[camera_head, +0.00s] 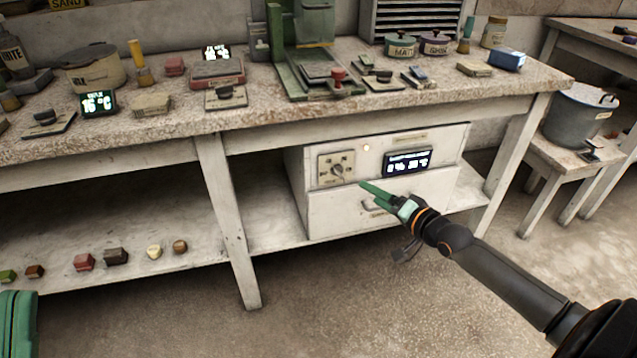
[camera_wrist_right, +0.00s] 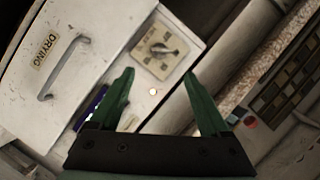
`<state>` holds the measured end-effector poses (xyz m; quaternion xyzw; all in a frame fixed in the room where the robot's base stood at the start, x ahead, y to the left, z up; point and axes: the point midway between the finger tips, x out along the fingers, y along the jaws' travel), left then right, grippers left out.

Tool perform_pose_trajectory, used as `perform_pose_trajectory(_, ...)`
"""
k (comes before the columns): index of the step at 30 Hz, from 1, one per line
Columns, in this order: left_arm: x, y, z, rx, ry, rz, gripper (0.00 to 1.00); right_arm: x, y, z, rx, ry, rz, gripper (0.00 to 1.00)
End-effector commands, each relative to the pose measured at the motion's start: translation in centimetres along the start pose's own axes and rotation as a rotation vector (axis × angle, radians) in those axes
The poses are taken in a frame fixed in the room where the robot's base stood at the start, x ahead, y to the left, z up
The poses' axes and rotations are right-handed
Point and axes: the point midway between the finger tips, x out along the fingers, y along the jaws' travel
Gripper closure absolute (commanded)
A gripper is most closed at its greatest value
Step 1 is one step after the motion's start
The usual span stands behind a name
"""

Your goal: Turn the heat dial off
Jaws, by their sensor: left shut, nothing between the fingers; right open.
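The heat dial (camera_head: 337,170) is a dark knob on a pale square plate, on the upper left front of a white cabinet under the bench. It also shows in the right wrist view (camera_wrist_right: 162,48), just beyond my fingertips. My right gripper (camera_head: 366,187) has green fingers, which stand open and empty in the right wrist view (camera_wrist_right: 159,74). In the head view it is in front of the cabinet, right of and below the dial, apart from it.
A small light (camera_head: 366,147) glows beside the dial, left of a lit display (camera_head: 407,163). Below is a drawer with a handle (camera_head: 378,206). The bench top (camera_head: 300,112) overhangs the cabinet. A bench leg (camera_head: 228,220) stands to the left. The floor in front is clear.

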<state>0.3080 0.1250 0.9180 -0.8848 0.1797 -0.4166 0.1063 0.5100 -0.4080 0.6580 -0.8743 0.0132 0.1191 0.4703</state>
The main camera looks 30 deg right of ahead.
Motion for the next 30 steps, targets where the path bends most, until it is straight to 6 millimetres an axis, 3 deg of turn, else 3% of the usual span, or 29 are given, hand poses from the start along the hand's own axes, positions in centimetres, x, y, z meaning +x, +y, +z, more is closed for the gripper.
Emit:
perform_pose_trajectory(5, -0.4, 0.2, 0.3, -0.006, 0.003, 0.001, 1.0, 1.1, 0.0, -0.1, 0.003, 0.003, -0.004, 0.2)
perform_pose_trajectory(30, -3.9, 2.5, 4.0, -0.07, -0.019, 0.011, 1.0, 11.6, 0.1, 0.0, 0.002, 0.001, -0.002, 0.2)
